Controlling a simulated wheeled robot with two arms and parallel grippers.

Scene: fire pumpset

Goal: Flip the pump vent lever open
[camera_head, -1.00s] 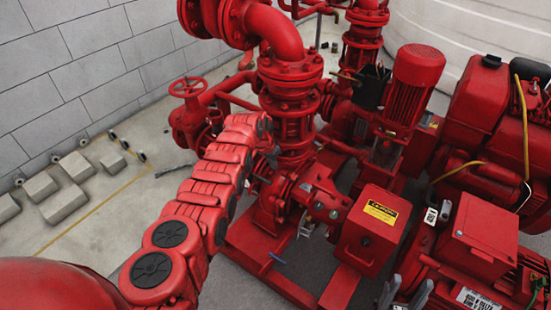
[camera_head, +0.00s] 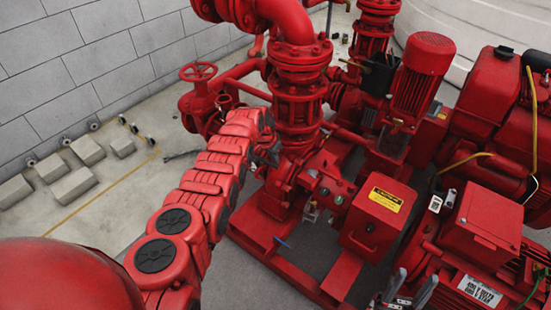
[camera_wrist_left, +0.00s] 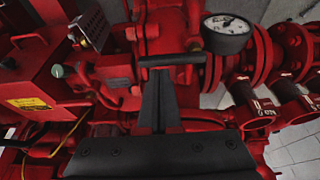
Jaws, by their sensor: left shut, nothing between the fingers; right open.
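My left gripper shows in the left wrist view (camera_wrist_left: 160,88) with its dark fingers together and empty. In the head view it is mostly hidden at the far end of my left arm, beside the red pump (camera_head: 303,178). A dark bar (camera_wrist_left: 170,60) lies across its fingertips in the wrist view; I cannot tell whether it is the vent lever or part of the gripper. I cannot make out the vent lever for sure in the head view. My right gripper (camera_head: 401,290) is open and empty at the bottom edge, in front of the red box with a yellow label (camera_head: 366,220).
A pressure gauge (camera_wrist_left: 228,30) is close to my left fingers in the wrist view. A handwheel valve (camera_head: 198,72) and a vertical flanged pipe (camera_head: 298,95) stand near my left arm. A blue lever (camera_head: 283,241) is low by the base frame.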

